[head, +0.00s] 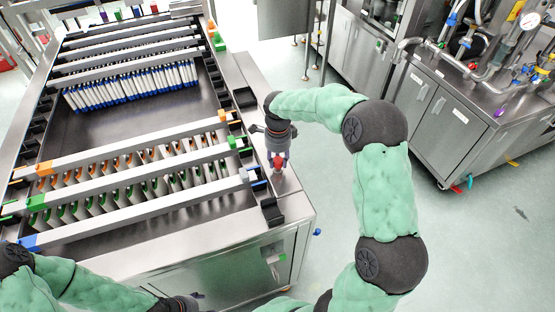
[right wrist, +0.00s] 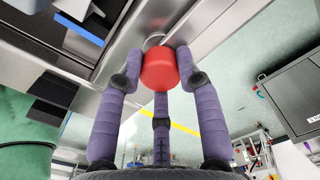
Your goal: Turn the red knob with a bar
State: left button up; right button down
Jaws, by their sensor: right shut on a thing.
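The red knob (head: 279,161) sits on the narrow metal ledge at the right side of the large machine. In the right wrist view it is a round red knob (right wrist: 160,70) with a metal collar behind it. My right gripper (head: 278,156) points down over the knob. Its purple fingers (right wrist: 159,75) are shut around it, with fingertips at its left, right and lower sides. The fingers partly cover the knob in the head view; a bar on it cannot be made out. My left arm shows at the lower left, but its gripper fingers are not visible.
The metal machine (head: 110,118) has cross rails with orange, green and blue ends and a row of white-blue tubes (head: 135,85). Black blocks (head: 271,211) stand on the ledge near the knob. A steel cabinet with pipes (head: 455,110) stands at the right. Open floor lies between.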

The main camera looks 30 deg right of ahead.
aim_at(279, 159)
jog(key=shift+w+d+r, duration=0.15)
jog(key=shift+d+r, duration=0.1)
jog(key=c, duration=0.8)
grip_release()
jog(key=shift+c, duration=0.2)
jog(key=shift+f, duration=0.15)
jog(key=shift+a, duration=0.1)
notch_tip(279, 159, up, 12)
